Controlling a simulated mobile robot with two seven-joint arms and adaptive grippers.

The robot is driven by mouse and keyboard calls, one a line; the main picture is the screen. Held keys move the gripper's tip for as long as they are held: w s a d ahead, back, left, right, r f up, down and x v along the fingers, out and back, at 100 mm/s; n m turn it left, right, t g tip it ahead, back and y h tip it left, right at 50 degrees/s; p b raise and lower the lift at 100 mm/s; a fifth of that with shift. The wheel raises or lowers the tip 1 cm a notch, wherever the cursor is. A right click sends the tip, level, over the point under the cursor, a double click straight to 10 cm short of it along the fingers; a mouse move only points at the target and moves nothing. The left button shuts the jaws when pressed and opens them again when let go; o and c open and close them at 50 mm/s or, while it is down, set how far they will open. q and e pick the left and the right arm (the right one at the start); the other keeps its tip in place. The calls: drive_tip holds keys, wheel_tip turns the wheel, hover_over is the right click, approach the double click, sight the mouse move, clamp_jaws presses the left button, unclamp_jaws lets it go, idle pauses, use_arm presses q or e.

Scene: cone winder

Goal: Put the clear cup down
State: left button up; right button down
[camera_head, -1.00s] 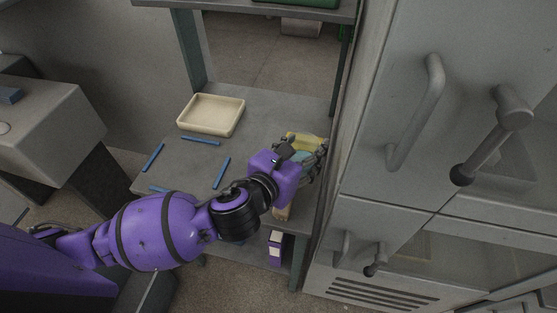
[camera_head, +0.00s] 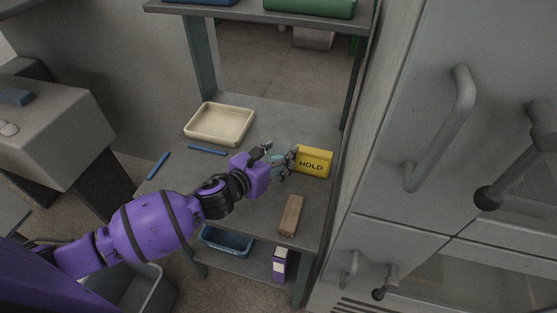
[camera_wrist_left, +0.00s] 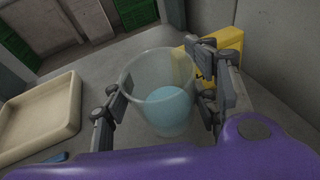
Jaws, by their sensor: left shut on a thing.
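The clear cup (camera_wrist_left: 160,75) is see-through, with something light blue (camera_wrist_left: 168,108) showing in its lower part. It stands between the fingers of my left gripper (camera_wrist_left: 165,98), which is shut on it. In the head view my left gripper (camera_head: 279,161) is over the grey shelf table (camera_head: 240,186), and the cup (camera_head: 280,148) shows only in part behind the fingers. The cup looks upright. I cannot tell whether its base touches the table top. My right gripper is not in view.
A yellow HOLD box (camera_head: 314,162) stands just right of the cup. A cream tray (camera_head: 220,124) lies at the back left, with blue sticks (camera_head: 207,150) in front of it. A wooden block (camera_head: 291,215) lies near the front right. A grey cabinet (camera_head: 420,150) rises at the right.

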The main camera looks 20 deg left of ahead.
use_arm(q)
wheel_tip(320, 180, down, 3)
drive_tip(key=shift+s+r, duration=0.15)
drive_tip(key=shift+d+r, duration=0.1)
drive_tip(key=shift+r, duration=0.05)
drive_tip(key=shift+f, duration=0.25)
drive_tip(key=o, duration=1.3)
drive_tip(key=shift+r, duration=0.1)
